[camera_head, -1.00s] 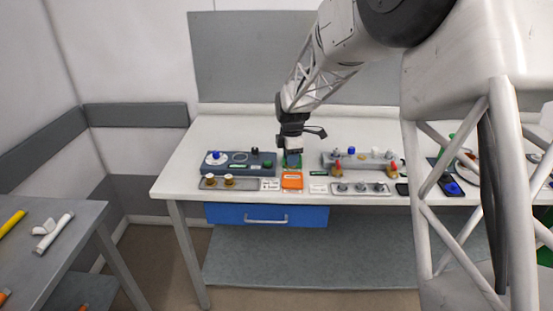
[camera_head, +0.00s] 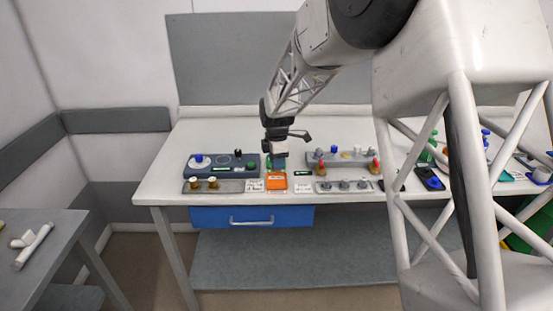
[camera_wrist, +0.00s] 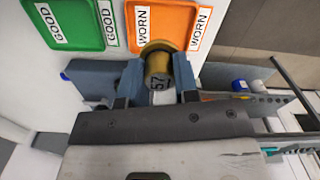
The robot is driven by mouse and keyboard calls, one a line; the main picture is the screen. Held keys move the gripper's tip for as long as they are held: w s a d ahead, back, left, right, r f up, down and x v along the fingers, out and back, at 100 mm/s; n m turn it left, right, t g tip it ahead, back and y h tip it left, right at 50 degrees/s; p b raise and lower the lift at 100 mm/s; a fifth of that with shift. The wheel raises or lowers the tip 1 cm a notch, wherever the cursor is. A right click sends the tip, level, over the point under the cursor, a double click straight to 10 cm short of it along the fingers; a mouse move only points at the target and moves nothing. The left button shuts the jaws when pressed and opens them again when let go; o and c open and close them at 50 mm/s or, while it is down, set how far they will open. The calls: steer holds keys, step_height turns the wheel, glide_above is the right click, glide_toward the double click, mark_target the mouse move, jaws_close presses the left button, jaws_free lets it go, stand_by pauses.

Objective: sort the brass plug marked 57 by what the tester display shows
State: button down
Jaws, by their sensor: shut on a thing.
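My gripper (camera_wrist: 157,84) is shut on the brass plug marked 57 (camera_wrist: 158,66), with the number facing the wrist camera. In the wrist view the plug overlaps the lower edge of the orange tray (camera_wrist: 166,22), labelled WORN. The green tray (camera_wrist: 78,18), labelled GOOD, lies beside it. The plug's height above the trays is hard to tell. A small dark display (camera_head: 302,173) with green characters is too small to read.
A dark fixture (camera_head: 215,172) with a blue knob stands left of the trays. Before it a grey rack (camera_head: 230,186) holds two brass plugs. A grey block (camera_head: 345,162) with red-tipped parts and a rack of several knobs (camera_head: 345,186) stand to the right. A blue drawer (camera_head: 222,217) is below.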

mark_target(277, 182)
steer(key=shift+f, duration=2.25)
steer(key=shift+f, duration=0.45)
stand_by(0.7)
steer(key=c, duration=0.8)
jaws_free()
steer(key=o, duration=0.3)
steer(key=shift+r, duration=1.4)
steer(key=shift+r, duration=2.35)
